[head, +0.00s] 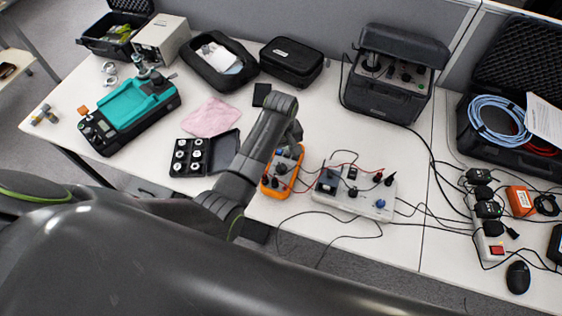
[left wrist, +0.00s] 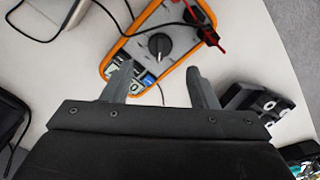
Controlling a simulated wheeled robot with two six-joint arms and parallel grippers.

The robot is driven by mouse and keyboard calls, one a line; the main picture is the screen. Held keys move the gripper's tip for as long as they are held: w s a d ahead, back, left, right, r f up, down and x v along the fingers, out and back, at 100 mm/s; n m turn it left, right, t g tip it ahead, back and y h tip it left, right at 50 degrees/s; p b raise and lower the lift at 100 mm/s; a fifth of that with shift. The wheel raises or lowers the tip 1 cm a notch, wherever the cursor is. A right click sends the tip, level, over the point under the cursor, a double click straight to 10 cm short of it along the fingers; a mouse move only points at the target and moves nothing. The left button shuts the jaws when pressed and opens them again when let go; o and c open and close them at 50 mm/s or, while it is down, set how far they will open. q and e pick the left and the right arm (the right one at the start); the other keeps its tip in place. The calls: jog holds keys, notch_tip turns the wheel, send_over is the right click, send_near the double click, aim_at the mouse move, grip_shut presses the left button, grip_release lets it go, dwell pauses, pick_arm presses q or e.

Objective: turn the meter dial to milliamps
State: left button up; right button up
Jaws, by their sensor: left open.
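The orange-rimmed meter (head: 267,184) lies on the white table near the middle of the head view, partly hidden by my left arm. In the left wrist view the meter (left wrist: 180,75) shows a grey face, a black round dial (left wrist: 159,44) and a display (left wrist: 124,79). The dial's setting is too small to read. My left gripper (left wrist: 158,68) is open and empty. Its fingers are apart over the display end of the meter, with the dial ahead of the gap between them. The gripper (head: 294,138) is above the meter in the head view. My right gripper is not in view.
A grey-white box with knobs (head: 350,188) stands right of the meter, with red and black leads around it. A black tray of small parts (head: 190,157) lies to the left. A black-cased instrument (head: 388,100) stands behind. A power strip (head: 487,243) is at right.

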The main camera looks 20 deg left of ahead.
aim_at(281, 165)
pick_arm(q)
notch_tip(281, 165, down, 7)
jog(key=shift+r, duration=0.2)
dwell(0.3)
jog(key=c, duration=0.9)
